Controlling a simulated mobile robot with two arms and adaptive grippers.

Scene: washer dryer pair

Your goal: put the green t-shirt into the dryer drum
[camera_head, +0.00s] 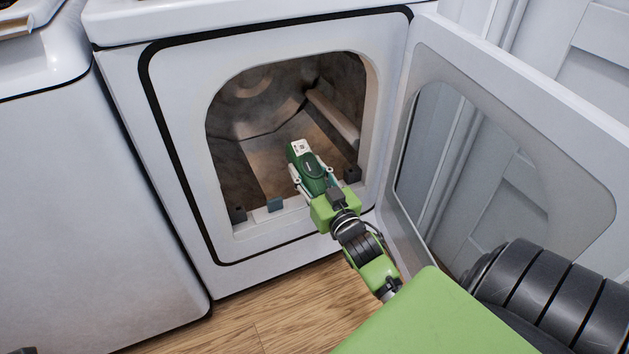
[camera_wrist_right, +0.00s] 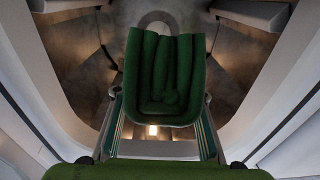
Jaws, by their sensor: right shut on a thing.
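The dryer's drum (camera_head: 262,115) shows through the round-cornered front opening, with brown-grey inner walls and a paddle on the right. My right gripper (camera_head: 312,174) reaches in at the lower right of this opening. It is shut on the dark green t-shirt (camera_head: 307,160), a small folded bundle with a white patch at its far end. In the right wrist view the t-shirt (camera_wrist_right: 165,75) shows as folded green cloth between the two fingers, with the drum interior behind it.
The dryer door (camera_head: 560,135) stands open on the right, close to my right arm. The opening's lower rim (camera_head: 255,222) lies just below the gripper. A white appliance (camera_head: 85,190) stands on the left. Wooden floor (camera_head: 290,312) is below.

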